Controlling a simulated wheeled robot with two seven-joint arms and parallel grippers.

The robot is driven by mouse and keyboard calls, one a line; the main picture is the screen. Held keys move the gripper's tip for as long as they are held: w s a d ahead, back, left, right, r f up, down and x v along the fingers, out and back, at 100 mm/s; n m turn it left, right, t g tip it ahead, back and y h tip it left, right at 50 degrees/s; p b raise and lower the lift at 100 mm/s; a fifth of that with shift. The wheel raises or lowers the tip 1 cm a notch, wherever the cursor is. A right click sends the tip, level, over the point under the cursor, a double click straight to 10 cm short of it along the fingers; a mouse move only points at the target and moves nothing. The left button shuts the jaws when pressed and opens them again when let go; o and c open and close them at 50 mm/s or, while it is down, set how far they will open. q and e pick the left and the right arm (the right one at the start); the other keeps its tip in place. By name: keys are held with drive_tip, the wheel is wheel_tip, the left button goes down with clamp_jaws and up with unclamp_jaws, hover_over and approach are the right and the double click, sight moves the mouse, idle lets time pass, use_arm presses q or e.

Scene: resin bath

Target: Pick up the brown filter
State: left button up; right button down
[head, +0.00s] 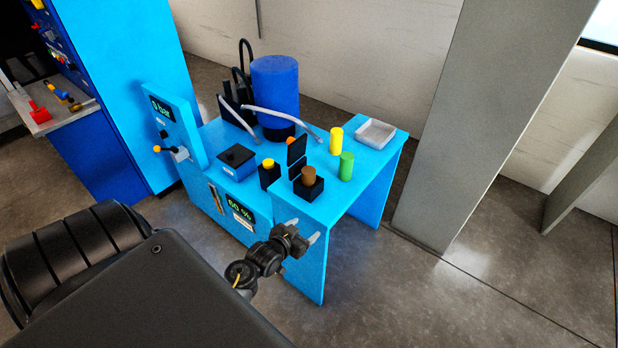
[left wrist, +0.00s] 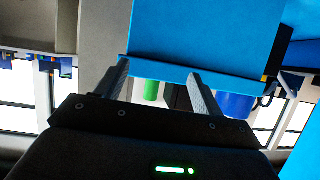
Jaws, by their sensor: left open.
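The brown filter (head: 309,175) is a small brown cylinder standing upright in a black square holder (head: 308,189) near the front edge of the blue bench. A black lid or flap stands upright just behind it. My left gripper (head: 304,231) is open and empty, in front of the bench's front edge and apart from the filter. In the left wrist view my left gripper's fingers (left wrist: 160,84) are spread with the blue bench edge beyond them. The brown filter is not clearly visible there. My right gripper is not in view.
A green cylinder (head: 346,166), a yellow cylinder (head: 336,141) and a grey tray (head: 376,133) stand on the bench's right part. A yellow-topped black holder (head: 269,175) is left of the filter. A blue tank (head: 276,90) with grey hoses stands behind. A grey pillar (head: 470,120) rises at right.

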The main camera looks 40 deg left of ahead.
sight(305, 176)
use_arm(q)
drive_tip(key=w+a+r+n+t+y, duration=0.1)
drive_tip(key=w+a+r+t+y, duration=0.15)
drive_tip(key=a+r+t, duration=0.55)
drive_tip(key=w+g, duration=0.1)
drive_tip(key=w, duration=0.1)
drive_tip(key=w+r+g, duration=0.2)
drive_tip(key=w, duration=0.1)
drive_tip(key=shift+w+d, duration=0.2)
drive_tip(key=shift+w, duration=0.1)
drive_tip(key=shift+w+r+p, duration=0.15)
drive_tip(key=shift+p, duration=0.15)
drive_tip(key=w, duration=0.2)
drive_tip(key=w+a+p, duration=0.1)
drive_tip(key=w, duration=0.1)
drive_tip(key=shift+w, duration=0.4)
drive_tip(key=shift+c, duration=0.5)
drive_tip(key=c, duration=1)
drive_tip(key=shift+r, duration=0.1)
